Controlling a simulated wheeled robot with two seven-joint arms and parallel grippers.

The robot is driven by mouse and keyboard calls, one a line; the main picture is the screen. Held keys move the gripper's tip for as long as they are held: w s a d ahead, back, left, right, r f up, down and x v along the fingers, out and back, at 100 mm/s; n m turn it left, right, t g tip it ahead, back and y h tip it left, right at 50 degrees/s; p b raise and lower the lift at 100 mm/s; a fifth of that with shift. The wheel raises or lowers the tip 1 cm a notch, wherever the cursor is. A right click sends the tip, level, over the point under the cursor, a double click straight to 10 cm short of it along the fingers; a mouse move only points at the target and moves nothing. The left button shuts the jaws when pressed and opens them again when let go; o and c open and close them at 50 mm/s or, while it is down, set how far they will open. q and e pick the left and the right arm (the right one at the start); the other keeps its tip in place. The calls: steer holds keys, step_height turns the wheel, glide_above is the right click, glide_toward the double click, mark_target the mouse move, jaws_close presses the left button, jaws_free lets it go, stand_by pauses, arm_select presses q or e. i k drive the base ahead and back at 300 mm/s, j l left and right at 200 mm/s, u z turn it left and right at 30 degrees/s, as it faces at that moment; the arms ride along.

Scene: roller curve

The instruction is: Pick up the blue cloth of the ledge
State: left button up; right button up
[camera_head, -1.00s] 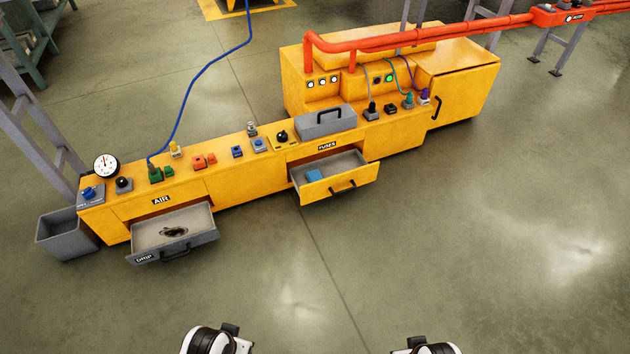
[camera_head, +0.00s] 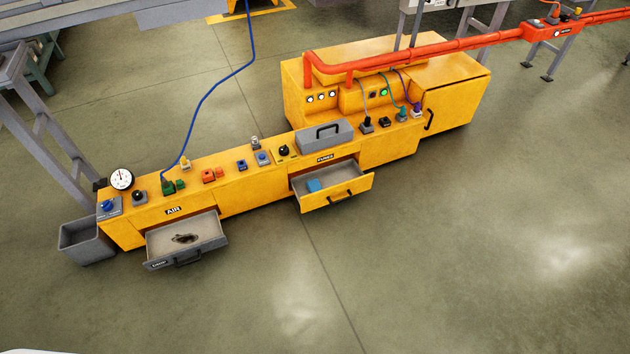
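I cannot pick out a blue cloth on a ledge with certainty. A small blue item (camera_head: 314,185) lies at the left end of the open yellow drawer marked FUSES (camera_head: 345,196); it is too small to tell whether it is cloth. The top of the long yellow cabinet (camera_head: 232,188) forms a low ledge with several small fittings on it, some of them blue. Neither of my grippers is in view.
A grey drawer (camera_head: 212,240) stands open at the left, holding a dark item. A grey bin (camera_head: 88,243) is beside the cabinet. A grey toolbox (camera_head: 325,136) sits on top. A blue hose (camera_head: 200,110) hangs down to the cabinet. The floor in front is clear.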

mark_target(313, 186)
steer(key=i+l+u, duration=0.35)
steer(key=i+l, duration=0.3)
steer(key=i, duration=0.15)
steer(key=i+l+u, duration=0.3)
steer(key=i+l, duration=0.45)
steer(key=l, duration=0.1)
